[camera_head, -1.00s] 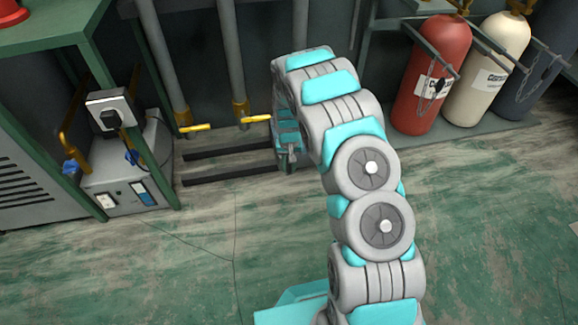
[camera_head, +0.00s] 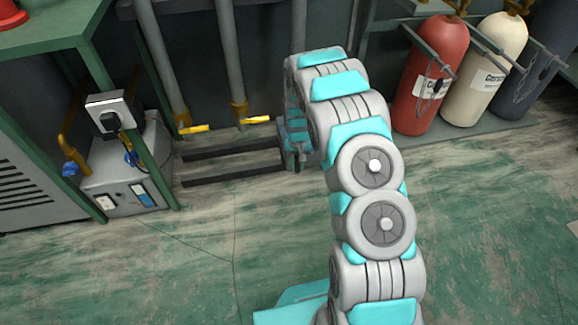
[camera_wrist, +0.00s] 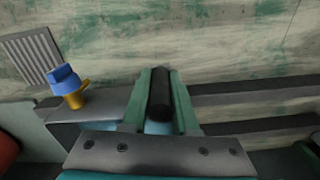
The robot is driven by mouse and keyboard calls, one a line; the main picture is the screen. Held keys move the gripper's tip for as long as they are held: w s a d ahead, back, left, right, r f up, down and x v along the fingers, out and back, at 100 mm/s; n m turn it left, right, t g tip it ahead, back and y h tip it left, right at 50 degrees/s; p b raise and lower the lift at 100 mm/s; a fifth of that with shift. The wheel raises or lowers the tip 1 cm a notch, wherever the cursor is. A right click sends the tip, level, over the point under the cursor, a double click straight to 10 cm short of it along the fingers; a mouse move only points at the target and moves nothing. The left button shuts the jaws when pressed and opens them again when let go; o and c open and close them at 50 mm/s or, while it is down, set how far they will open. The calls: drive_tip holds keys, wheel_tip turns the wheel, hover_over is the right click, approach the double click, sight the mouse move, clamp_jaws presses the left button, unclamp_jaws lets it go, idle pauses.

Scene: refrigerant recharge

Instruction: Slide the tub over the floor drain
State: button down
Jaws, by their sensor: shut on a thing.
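In the wrist view my gripper (camera_wrist: 161,104) is shut on a dark cylindrical bar (camera_wrist: 159,84), which looks like the tub's handle. A grey, flat-topped body (camera_wrist: 98,106), apparently part of the tub, sits left of the fingers. A slatted grate, the floor drain (camera_wrist: 32,54), lies in the floor at the upper left, apart from the grey body. In the head view my gripper (camera_head: 295,150) is low by the wall at the right end of the dark rails. My arm hides the drain and most of the tub there.
Two dark floor rails (camera_head: 235,177) run left of the gripper. Gas cylinders (camera_head: 432,75) stand right. A grey machine (camera_head: 128,178) is left. Front floor is clear.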

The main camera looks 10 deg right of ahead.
drive_tip(key=d+p, duration=0.1)
drive_tip(key=d, duration=1.2)
drive_tip(key=c, duration=0.7)
unclamp_jaws()
drive_tip(key=shift+d, duration=0.2)
drive_tip(key=shift+a, duration=0.1)
drive_tip(key=shift+r, duration=0.5)
wheel_tip(320, 180, up, 7)
drive_tip(key=shift+f+p, duration=0.1)
drive_tip(key=shift+p, duration=0.5)
